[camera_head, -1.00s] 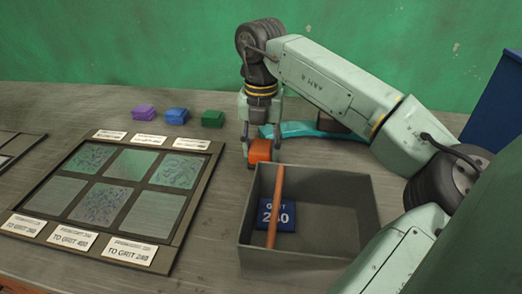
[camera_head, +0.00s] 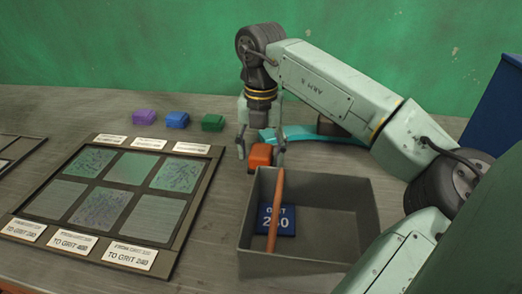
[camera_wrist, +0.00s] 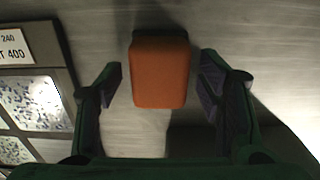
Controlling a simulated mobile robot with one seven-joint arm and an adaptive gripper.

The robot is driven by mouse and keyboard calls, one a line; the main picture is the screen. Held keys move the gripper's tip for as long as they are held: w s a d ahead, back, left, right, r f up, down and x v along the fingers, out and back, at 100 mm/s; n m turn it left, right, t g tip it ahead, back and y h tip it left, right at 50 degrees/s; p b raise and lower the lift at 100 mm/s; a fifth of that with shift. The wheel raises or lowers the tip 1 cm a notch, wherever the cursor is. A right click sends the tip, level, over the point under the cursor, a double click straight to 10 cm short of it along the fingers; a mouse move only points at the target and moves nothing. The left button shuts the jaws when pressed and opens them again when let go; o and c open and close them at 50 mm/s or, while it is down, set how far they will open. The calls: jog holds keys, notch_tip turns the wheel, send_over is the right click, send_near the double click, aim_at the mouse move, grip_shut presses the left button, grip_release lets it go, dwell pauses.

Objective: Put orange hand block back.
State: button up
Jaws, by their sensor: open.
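The orange hand block (camera_head: 261,156) sits on the bench just behind the back wall of the grey box, at its left end. In the wrist view the orange block (camera_wrist: 160,70) lies between my two fingers with a gap on each side. My gripper (camera_head: 261,150) is open around the block, one finger to its left and one to its right. In the wrist view my gripper (camera_wrist: 160,88) also shows spread and not touching the block.
Purple (camera_head: 144,117), blue (camera_head: 177,120) and green (camera_head: 213,122) blocks stand in a row to the left. A panel frame (camera_head: 195,200) with labelled squares lies in front of them. A teal item (camera_head: 310,133) lies behind.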

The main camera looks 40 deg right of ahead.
aim_at(261, 150)
notch_tip(261, 150, up, 12)
jog(key=p, duration=0.7)
